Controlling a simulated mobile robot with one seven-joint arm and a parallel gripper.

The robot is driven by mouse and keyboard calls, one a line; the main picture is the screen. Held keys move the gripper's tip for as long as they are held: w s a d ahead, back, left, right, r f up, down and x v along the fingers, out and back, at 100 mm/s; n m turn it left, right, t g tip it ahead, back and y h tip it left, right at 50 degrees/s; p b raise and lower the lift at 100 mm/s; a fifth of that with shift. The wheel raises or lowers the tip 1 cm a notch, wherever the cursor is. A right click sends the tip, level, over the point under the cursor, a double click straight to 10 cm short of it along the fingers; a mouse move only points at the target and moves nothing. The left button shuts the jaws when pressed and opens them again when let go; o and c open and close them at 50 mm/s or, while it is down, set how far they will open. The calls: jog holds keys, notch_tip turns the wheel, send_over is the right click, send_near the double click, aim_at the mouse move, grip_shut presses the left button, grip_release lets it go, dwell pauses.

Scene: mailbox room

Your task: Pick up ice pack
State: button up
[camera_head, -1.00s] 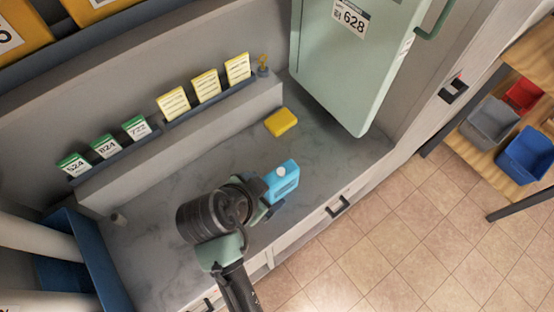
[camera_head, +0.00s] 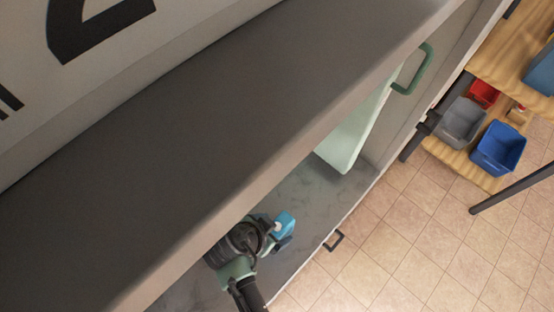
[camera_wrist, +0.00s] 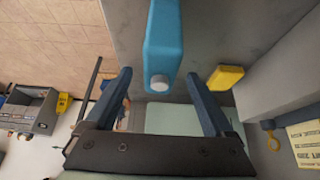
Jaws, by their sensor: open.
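The ice pack is a light blue flat block with a round white cap (camera_wrist: 163,42). It rests on the grey counter and also shows in the head view (camera_head: 285,223), just past my gripper (camera_head: 277,236). In the wrist view my gripper (camera_wrist: 157,88) is open. Its two dark fingers are spread to either side of the ice pack's capped end. The ice pack's body extends beyond the fingertips toward the top of that view. No contact between fingers and pack is visible.
A yellow block (camera_wrist: 225,77) lies on the counter right of the ice pack. A pale green door (camera_head: 347,142) hangs open above the counter. A large grey shelf edge (camera_head: 200,165) hides much of the counter. Bins (camera_head: 498,148) stand on a wooden rack at right.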

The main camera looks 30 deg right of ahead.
jog(key=shift+x, duration=2.65)
grip_shut()
